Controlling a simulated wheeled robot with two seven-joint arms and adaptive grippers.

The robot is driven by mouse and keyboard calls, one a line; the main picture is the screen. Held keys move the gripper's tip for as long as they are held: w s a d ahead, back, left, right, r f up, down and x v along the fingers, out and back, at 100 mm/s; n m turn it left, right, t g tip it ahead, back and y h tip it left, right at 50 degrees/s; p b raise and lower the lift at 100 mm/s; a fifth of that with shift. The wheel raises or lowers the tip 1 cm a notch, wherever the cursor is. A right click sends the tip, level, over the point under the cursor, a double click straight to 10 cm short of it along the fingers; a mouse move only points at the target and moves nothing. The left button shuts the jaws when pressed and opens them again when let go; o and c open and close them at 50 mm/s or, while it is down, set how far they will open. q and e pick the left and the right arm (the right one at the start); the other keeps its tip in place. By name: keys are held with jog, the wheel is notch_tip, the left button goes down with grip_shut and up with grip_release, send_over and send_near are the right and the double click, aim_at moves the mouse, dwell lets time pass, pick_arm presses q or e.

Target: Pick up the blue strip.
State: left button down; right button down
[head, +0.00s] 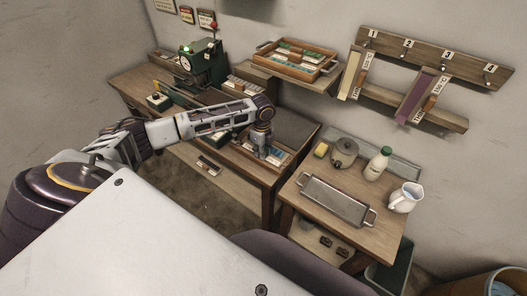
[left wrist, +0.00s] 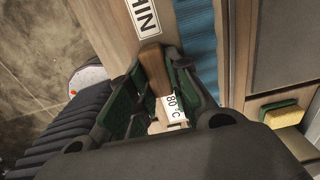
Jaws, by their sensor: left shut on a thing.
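My left gripper (head: 262,150) reaches down into an open tray on the wooden bench. In the left wrist view the left gripper (left wrist: 158,75) has its green-padded fingers closed around a brown wooden handle (left wrist: 151,56). A white "80 °C" label (left wrist: 172,104) shows between the fingers. The ribbed blue strip (left wrist: 197,35) runs upward right beside the handle; its lower end is hidden by the gripper. Whether it is lifted clear of the tray I cannot tell. My right gripper is not in view.
A side table holds a metal tray (head: 335,201), a pot (head: 344,153), a bottle (head: 378,164) and a jug (head: 405,198). A numbered wall rack (head: 437,57) holds a cream strip (head: 352,76) and a purple strip (head: 414,97). A green machine (head: 204,66) stands behind.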

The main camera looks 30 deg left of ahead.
pick_arm(q)
jog(key=shift+d+r, duration=0.6)
jog(key=shift+d, duration=0.05)
jog(key=s+d+r+b, duration=0.1)
jog(key=d+r, duration=0.5)
jog(key=d, duration=0.6)
jog(key=shift+d+r, duration=0.35)
jog(key=shift+r, duration=0.05)
jog(key=shift+r, duration=0.1)
